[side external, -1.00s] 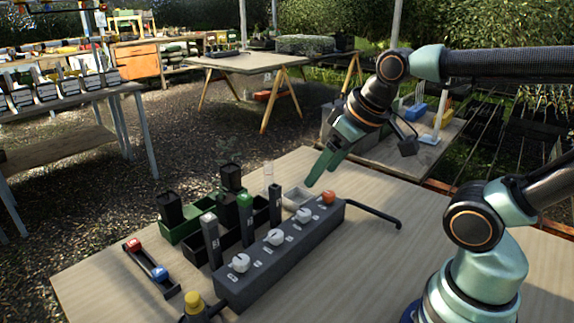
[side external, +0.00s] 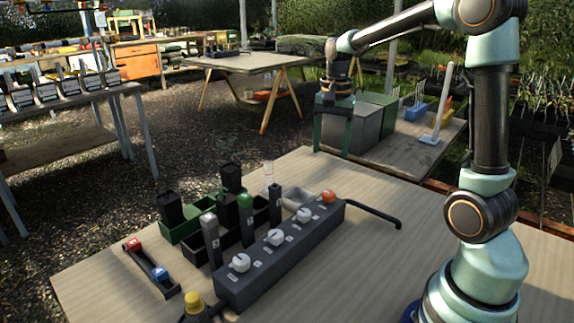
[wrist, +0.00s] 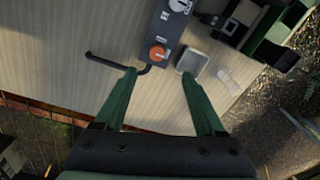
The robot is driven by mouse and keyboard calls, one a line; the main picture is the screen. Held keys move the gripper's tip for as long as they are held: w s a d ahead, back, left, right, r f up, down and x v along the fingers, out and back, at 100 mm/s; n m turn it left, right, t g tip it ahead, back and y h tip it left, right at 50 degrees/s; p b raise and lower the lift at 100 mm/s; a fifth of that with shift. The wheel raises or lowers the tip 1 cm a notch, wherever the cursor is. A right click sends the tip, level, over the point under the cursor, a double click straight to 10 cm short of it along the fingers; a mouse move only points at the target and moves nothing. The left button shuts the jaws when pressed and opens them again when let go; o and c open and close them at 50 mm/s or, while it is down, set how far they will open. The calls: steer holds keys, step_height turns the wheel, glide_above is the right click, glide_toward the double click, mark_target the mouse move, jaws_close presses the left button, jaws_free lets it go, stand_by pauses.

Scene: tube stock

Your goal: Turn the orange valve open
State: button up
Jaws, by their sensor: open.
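The orange valve (side external: 328,196) is a small round knob on top of the far end of a dark grey manifold box (side external: 262,272). It also shows in the wrist view (wrist: 157,53), with a pale mark across its top. My gripper (side external: 332,150) is raised past the table's far edge, pointing down, apart from the valve. In the wrist view my gripper's green fingers (wrist: 158,72) are spread wide and hold nothing. The valve lies beyond and between the fingertips in that view.
Several white knobs (side external: 276,237) line the same box. A black hose (side external: 375,213) leaves its far end. The tabletop's right side is clear.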

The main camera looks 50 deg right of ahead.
mark_target(329, 193)
steer(key=shift+m, duration=0.6)
steer(key=f, duration=0.4)
steer(key=d+f, duration=0.1)
steer(key=f, duration=0.8)
steer(key=shift+w+d, duration=0.15)
steer(key=shift+d, duration=0.1)
jaws_close()
